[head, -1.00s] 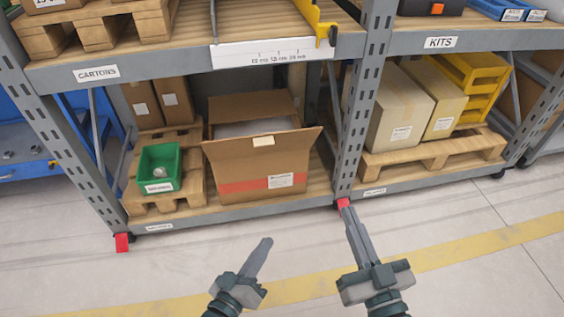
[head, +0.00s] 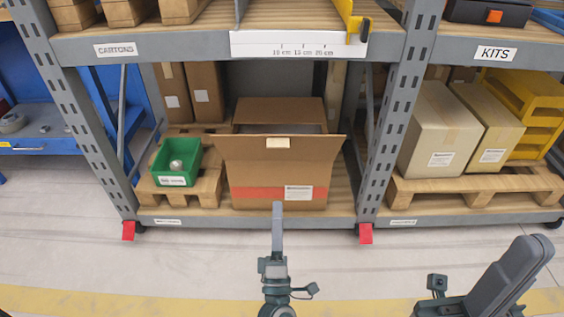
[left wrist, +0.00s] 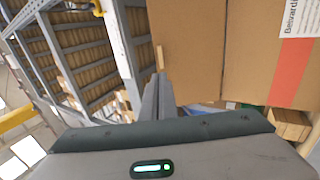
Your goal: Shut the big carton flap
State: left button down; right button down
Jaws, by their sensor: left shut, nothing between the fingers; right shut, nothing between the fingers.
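The big carton (head: 257,178) stands on the lower shelf, brown with a red band and a white label on its front. Its top is open. A wide front flap (head: 235,150) leans outward with a small pale tab (head: 278,143) at its top edge; another flap (head: 280,106) stands at the back. My left gripper (head: 277,206) is shut and empty, its tips overlapping the carton's lower front edge; contact cannot be told. In the left wrist view its shut fingers (left wrist: 158,82) are beside the carton (left wrist: 205,50). My right gripper (head: 532,246) is shut and empty, at lower right.
A green bin (head: 176,163) sits on a pallet left of the carton. A rack upright (head: 395,125) stands to its right, with pale boxes (head: 440,125) beyond. The upper shelf beam (head: 190,48) runs above the carton. The floor in front is clear.

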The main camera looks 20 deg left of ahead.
pick_arm(q)
jog(key=shift+w, duration=0.1)
jog(key=b, duration=0.2)
send_near(278, 147)
jog(key=x, duration=0.6)
jog(key=shift+w, duration=0.3)
jog(key=shift+a+p, duration=0.1)
jog(key=shift+p, duration=0.35)
